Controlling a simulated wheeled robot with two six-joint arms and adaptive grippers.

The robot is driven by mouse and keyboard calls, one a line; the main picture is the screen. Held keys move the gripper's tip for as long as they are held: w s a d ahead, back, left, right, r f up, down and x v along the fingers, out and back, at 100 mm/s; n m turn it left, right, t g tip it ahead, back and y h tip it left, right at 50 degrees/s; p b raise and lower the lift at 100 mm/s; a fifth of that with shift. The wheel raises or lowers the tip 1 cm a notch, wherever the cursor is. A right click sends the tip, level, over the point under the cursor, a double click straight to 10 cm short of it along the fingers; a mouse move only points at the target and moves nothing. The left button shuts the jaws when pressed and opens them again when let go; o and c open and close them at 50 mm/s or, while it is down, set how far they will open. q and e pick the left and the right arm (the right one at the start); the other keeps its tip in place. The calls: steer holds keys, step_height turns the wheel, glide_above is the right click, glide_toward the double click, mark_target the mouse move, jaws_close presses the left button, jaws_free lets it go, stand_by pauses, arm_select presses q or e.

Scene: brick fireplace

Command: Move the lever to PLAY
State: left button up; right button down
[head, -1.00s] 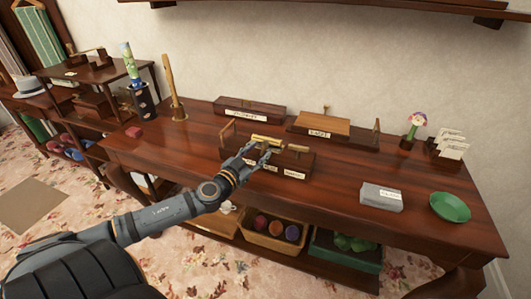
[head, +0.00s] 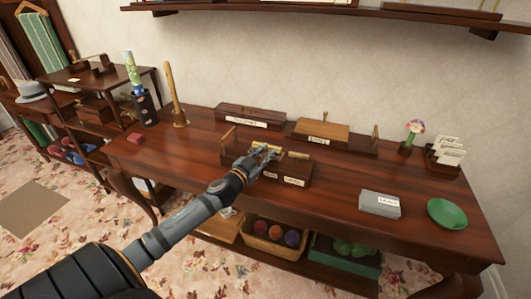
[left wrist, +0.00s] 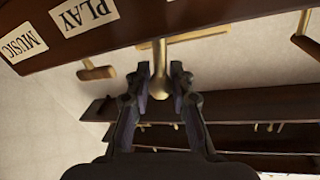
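A dark wooden lever box (head: 294,171) stands at the front middle of the sideboard, with small white labels on its front. In the left wrist view the labels read PLAY (left wrist: 85,14) and MUSIC (left wrist: 22,43). A brass lever (left wrist: 163,82) with a rounded end sticks out from the box. My right gripper is in neither view.
Behind the box stand two wooden boxes, one long and dark (head: 248,114), one with a lighter top (head: 322,130). A wooden shelf (head: 330,9) is above.

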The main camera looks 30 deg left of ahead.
arm_select(q)
jaws_close()
steer(key=p, duration=0.1)
steer(key=m+p, duration=0.1)
steer(key=p, duration=0.1)
steer(key=shift+d+r, duration=0.2)
steer(key=shift+d, duration=0.05)
steer(key=shift+d+f+m+p, duration=0.1)
steer(key=shift+f+m+p, duration=0.2)
steer(key=shift+m+p, duration=0.15)
steer(key=o, duration=0.6)
jaws_free()
steer(key=shift+w, duration=0.1)
steer(key=shift+s+f, duration=0.1)
steer(key=shift+s, duration=0.5)
steer(key=s, duration=1)
steer(key=shift+s+d+r, duration=0.1)
steer(key=shift+s+r, duration=0.15)
steer(key=shift+s, duration=0.15)
